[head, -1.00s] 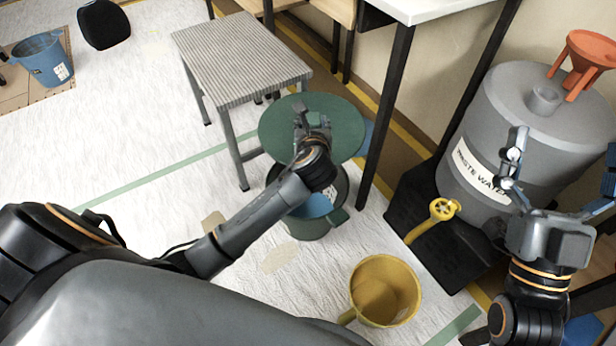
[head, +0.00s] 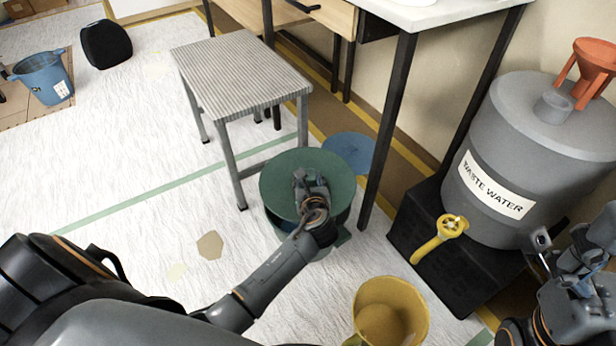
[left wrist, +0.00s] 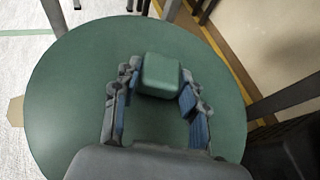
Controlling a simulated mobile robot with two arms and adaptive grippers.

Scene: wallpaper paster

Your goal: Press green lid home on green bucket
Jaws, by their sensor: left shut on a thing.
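In the left wrist view the square green knob (left wrist: 161,75) sits between the fingers of the left gripper (left wrist: 160,90), with the lid (left wrist: 65,100) filling most of the picture. My right gripper (head: 560,250) is at the right edge, beside the waste water barrel, and its fingers look apart.
A striped stool (head: 240,75) stands just behind the bucket. A blue disc (head: 350,150) lies on the floor behind the lid. A yellow bucket (head: 390,310) stands in front, right. The grey waste water barrel (head: 490,150) with its yellow tap (head: 440,238) is at right.

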